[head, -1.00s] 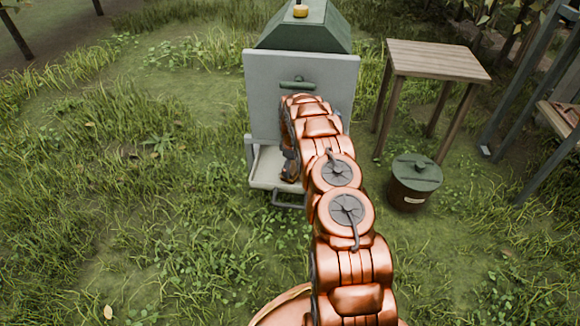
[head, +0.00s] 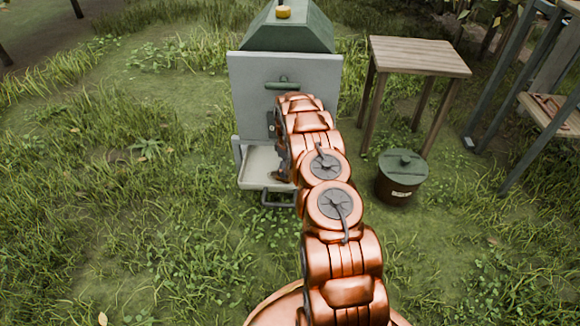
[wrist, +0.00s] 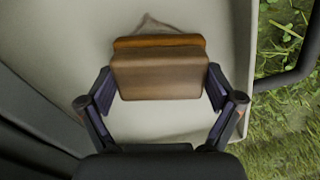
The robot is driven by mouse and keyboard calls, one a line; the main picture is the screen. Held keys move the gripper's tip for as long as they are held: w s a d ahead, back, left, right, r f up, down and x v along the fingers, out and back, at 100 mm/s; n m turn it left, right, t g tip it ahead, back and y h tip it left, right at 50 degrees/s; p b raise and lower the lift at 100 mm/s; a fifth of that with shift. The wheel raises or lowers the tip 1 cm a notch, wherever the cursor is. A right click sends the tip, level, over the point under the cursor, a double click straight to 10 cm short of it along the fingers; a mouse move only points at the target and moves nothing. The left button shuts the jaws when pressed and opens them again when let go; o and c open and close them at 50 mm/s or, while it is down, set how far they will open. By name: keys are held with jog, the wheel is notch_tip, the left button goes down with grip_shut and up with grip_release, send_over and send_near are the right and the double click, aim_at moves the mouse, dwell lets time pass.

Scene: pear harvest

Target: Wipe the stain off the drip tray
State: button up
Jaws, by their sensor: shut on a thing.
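The pale drip tray (head: 256,174) sits at the foot of a grey-fronted machine in the head view, and its bare floor (wrist: 60,35) fills much of the wrist view. My gripper (wrist: 161,90) is shut on a brown block-like wiper (wrist: 160,78) with an orange-brown far edge, one finger on each side. The wiper is over the tray floor; I cannot tell whether it touches it. In the head view my arm largely hides the gripper.
The machine's upright grey panel (head: 250,95) with a green handle (head: 283,84) rises behind the tray. A dark tray handle (head: 277,200) juts out in front. A wooden table (head: 420,57) and a lidded brown bucket (head: 401,178) stand to the right. Open grass lies left.

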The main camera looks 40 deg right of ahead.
jog(key=shift+w+a, duration=1.3)
jog(key=shift+a, duration=0.3)
notch_tip(320, 180, up, 6)
jog(key=p, duration=0.2)
